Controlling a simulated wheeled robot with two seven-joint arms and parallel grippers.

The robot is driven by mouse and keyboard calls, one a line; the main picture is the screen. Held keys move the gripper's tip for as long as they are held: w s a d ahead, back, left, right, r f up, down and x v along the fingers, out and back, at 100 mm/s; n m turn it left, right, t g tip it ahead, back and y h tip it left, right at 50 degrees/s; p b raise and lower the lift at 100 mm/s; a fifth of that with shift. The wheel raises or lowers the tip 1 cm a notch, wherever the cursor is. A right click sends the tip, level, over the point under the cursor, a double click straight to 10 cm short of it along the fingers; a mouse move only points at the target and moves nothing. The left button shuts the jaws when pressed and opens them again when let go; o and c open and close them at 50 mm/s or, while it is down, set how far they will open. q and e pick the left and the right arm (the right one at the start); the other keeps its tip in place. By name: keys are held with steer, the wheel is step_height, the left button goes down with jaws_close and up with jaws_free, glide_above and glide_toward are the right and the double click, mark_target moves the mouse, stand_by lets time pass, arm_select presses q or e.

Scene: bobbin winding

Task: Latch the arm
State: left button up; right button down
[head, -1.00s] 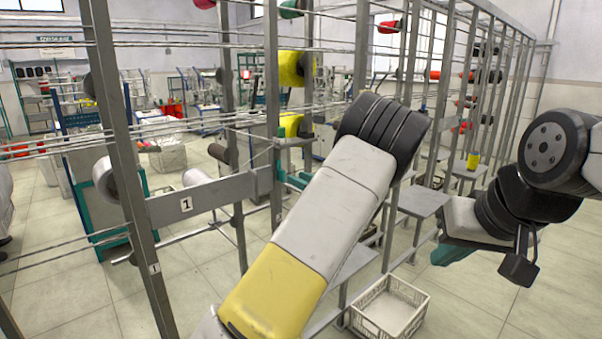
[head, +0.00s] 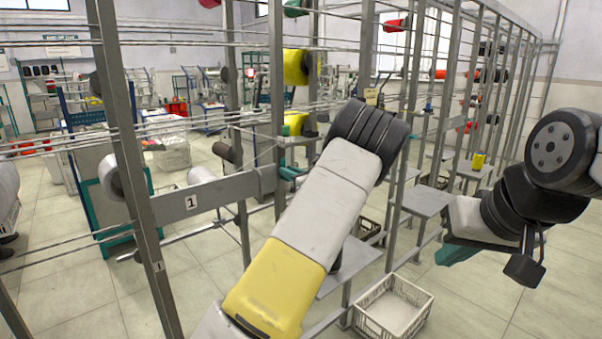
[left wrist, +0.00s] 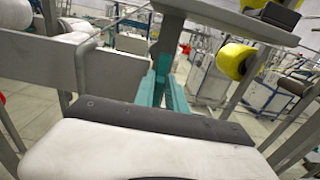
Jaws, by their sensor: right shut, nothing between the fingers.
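A grey arm-like bar with a "1" label (head: 192,202) runs from the near post to a block end near the middle post. Which part is the latch I cannot tell. My left gripper (head: 290,172) shows as teal fingers just right of that block end, partly hidden by posts and my wrist. In the left wrist view the teal fingers (left wrist: 165,88) reach between a grey plate (left wrist: 112,76) at left and a grey bar (left wrist: 230,18) above. Whether they touch or grip anything is unclear. My right gripper (head: 459,252), teal, hangs shut and empty at the right.
The grey rack's posts and wires surround my left arm. Yellow spools (head: 296,67) hang behind; one shows in the left wrist view (left wrist: 235,60). A dark bobbin (head: 224,152) is left of the middle post. A white crate (head: 392,308) stands on the floor. Open floor lies right.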

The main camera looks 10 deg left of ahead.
arm_select(q)
jaws_close()
steer(key=n, duration=0.4)
steer(key=s+a+f+n, duration=0.1)
steer(key=n, duration=0.6)
steer(key=shift+s+a+f+n, duration=0.15)
steer(key=shift+s+n, duration=0.2)
steer(key=shift+n, duration=0.05)
steer(key=n, duration=0.3)
steer(key=f+n, duration=0.1)
steer(key=n, duration=0.2)
steer(key=shift+s+a+f, duration=0.1)
steer(key=shift+s+f, duration=0.05)
steer(key=o, duration=0.7)
jaws_free()
steer(key=shift+o, duration=0.2)
